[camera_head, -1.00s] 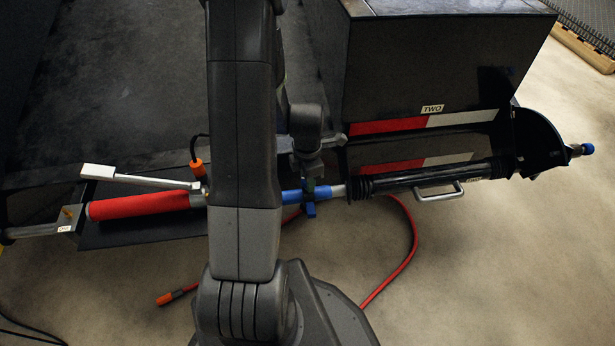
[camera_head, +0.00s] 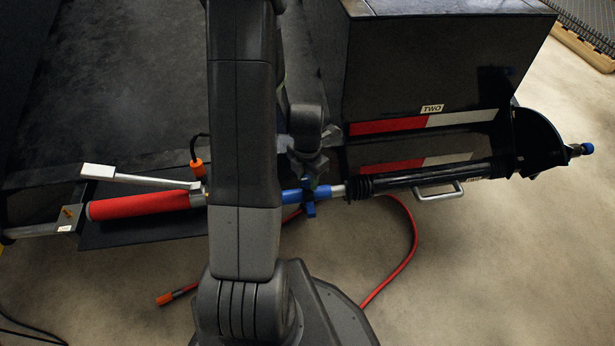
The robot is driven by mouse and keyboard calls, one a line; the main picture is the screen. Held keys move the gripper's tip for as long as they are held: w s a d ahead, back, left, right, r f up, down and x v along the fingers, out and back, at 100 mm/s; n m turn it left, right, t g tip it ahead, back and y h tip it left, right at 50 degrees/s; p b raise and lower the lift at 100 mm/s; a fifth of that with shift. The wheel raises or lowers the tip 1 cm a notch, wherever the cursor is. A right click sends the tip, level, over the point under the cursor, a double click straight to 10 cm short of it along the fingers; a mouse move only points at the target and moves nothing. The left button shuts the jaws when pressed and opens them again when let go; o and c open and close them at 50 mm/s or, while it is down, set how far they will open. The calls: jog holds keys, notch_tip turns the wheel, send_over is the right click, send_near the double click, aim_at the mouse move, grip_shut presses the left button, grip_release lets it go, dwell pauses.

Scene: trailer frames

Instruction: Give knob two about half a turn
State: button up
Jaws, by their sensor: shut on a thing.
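The blue winged knob (camera_head: 309,209) sits on the long bar, just right of a blue sleeve (camera_head: 290,197). No number label is readable on it. My gripper (camera_head: 309,184) comes down on the knob from above and is shut on it. The fingers hide the knob's upper part, and my arm covers the bar to its left. A "TWO" label (camera_head: 432,108) is on the dark box to the right.
A red sleeve (camera_head: 138,206) and a silver lever (camera_head: 138,177) lie left of my arm. A black ribbed cylinder (camera_head: 420,177) with a metal handle (camera_head: 438,190) continues right. A red hose (camera_head: 413,240) loops over the floor below.

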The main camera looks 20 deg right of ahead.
aim_at(308, 178)
jog(key=o, duration=1)
notch_tip(308, 178, up, 14)
jog(key=p, duration=0.4)
jog(key=shift+f, duration=0.1)
notch_tip(308, 178, down, 14)
jog(key=b, duration=0.4)
jog(key=shift+r, duration=0.2)
